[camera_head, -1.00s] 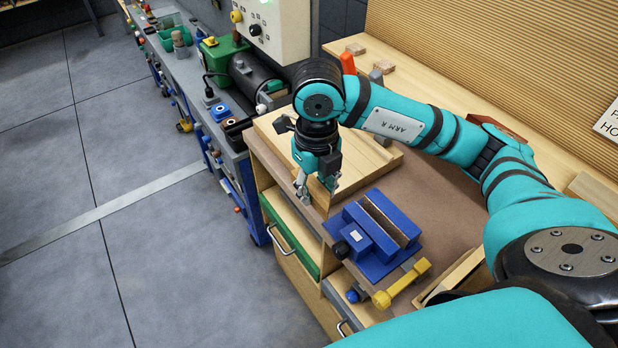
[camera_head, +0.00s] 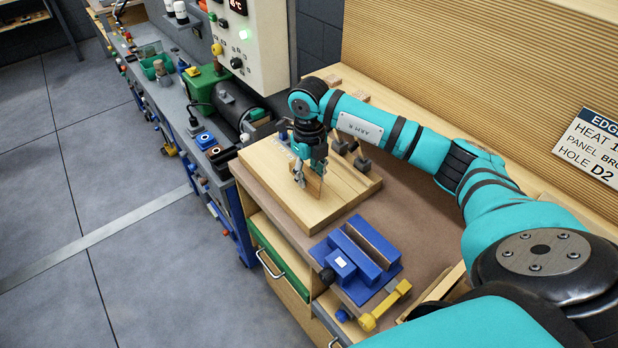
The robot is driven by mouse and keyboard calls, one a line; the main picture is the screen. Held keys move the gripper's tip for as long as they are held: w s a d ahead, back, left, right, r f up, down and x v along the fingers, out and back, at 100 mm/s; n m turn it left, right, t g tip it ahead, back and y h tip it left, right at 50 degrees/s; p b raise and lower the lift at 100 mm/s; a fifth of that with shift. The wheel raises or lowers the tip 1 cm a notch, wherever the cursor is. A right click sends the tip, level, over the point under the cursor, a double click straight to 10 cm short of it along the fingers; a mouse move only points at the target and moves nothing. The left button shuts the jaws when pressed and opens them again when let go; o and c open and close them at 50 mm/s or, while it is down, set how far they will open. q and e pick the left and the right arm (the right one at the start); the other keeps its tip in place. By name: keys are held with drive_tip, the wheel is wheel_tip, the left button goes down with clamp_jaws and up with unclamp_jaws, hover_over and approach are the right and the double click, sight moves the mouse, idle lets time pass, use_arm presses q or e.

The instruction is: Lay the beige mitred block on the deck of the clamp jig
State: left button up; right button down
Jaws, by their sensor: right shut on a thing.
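My right gripper (camera_head: 306,182) points down over the clamp jig, a thick light-wood deck (camera_head: 274,178) with dark-knobbed clamps (camera_head: 361,163) along its back. It is shut on a small tan-brown block (camera_head: 315,187), which I take to be the beige mitred block. The block stands roughly upright between the fingers, partly hidden by them. Its lower end is at or just above the deck; I cannot tell whether it touches. Its mitred end is not clear. My left gripper is not in view.
A blue vise (camera_head: 372,241) stands in front of the jig, with a yellow clamp (camera_head: 388,307) beside it. Brown bench top (camera_head: 420,215) is free right of the jig.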

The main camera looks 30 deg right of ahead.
sight(309, 183)
wheel_tip(309, 183, down, 2)
drive_tip(key=shift+s+f+p, duration=0.1)
drive_tip(key=shift+p, duration=0.4)
drive_tip(key=shift+f, duration=0.2)
drive_tip(key=shift+f+b, duration=0.25)
drive_tip(key=shift+b, duration=0.05)
drive_tip(key=c, duration=1)
unclamp_jaws()
drive_tip(key=shift+r, duration=0.1)
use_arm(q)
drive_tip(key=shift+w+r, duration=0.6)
use_arm(e)
drive_tip(key=shift+o, duration=0.2)
